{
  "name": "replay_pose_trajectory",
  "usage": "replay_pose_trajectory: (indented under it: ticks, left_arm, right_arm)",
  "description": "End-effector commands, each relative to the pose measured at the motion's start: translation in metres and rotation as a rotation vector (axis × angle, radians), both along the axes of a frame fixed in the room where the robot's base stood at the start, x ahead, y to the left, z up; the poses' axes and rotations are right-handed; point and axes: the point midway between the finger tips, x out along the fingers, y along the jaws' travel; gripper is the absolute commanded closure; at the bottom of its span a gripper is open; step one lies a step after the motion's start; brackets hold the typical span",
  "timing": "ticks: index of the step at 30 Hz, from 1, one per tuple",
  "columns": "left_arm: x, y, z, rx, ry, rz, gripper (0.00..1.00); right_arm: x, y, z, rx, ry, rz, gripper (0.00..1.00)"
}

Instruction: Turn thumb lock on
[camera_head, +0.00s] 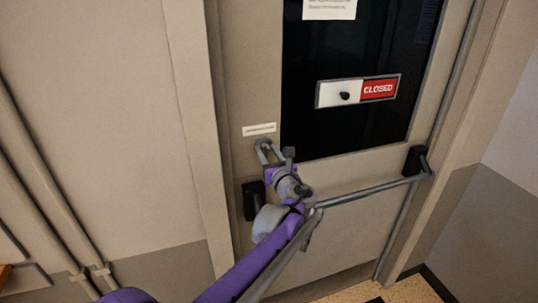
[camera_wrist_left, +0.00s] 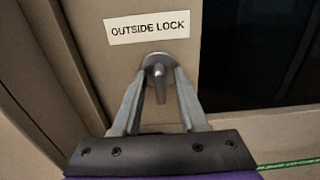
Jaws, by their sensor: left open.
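The thumb lock (camera_wrist_left: 158,76) is a round metal plate with a small turn piece, which points downward in the left wrist view. It sits on the door just under a white label reading "OUTSIDE LOCK" (camera_wrist_left: 148,27). My left gripper (camera_wrist_left: 159,77) is open, with one finger on each side of the thumb lock; I cannot tell whether the fingers touch it. In the head view my left gripper (camera_head: 264,146) is at the door below the label (camera_head: 259,129), and its fingers mostly hide the lock. My right gripper is not in view.
A push bar (camera_head: 370,188) crosses the door below the lock, with black end mounts. The dark window (camera_head: 345,130) carries a sliding sign (camera_head: 357,91) reading "CLOSED". The door frame (camera_head: 195,120) stands close on the left, with pipes (camera_head: 45,180) on the wall beyond.

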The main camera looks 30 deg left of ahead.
Motion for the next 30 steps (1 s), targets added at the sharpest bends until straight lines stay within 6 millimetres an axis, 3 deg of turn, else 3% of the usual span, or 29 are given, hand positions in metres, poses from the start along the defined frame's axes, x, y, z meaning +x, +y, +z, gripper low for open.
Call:
replay_pose_trajectory:
  ticks: [1, 8, 14, 24, 30]
  left_arm:
    - [0.000, 0.000, 0.000, 0.000, 0.000, 0.000, 0.61]
    - [0.000, 0.000, 0.000, 0.000, 0.000, 0.000, 1.00]
    - [0.000, 0.000, -0.001, 0.014, 0.017, 0.000, 1.00]
    - [0.000, 0.000, -0.002, 0.308, 0.361, 0.000, 1.00]
    - [0.000, 0.000, 0.000, 0.360, 0.421, 0.000, 1.00]
  right_arm:
    - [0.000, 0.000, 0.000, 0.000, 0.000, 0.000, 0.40]
    - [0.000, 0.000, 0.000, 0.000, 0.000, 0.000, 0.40]
    - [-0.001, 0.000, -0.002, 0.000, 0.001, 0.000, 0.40]
    - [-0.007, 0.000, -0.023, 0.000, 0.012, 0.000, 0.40]
    - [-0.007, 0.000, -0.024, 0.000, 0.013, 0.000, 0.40]
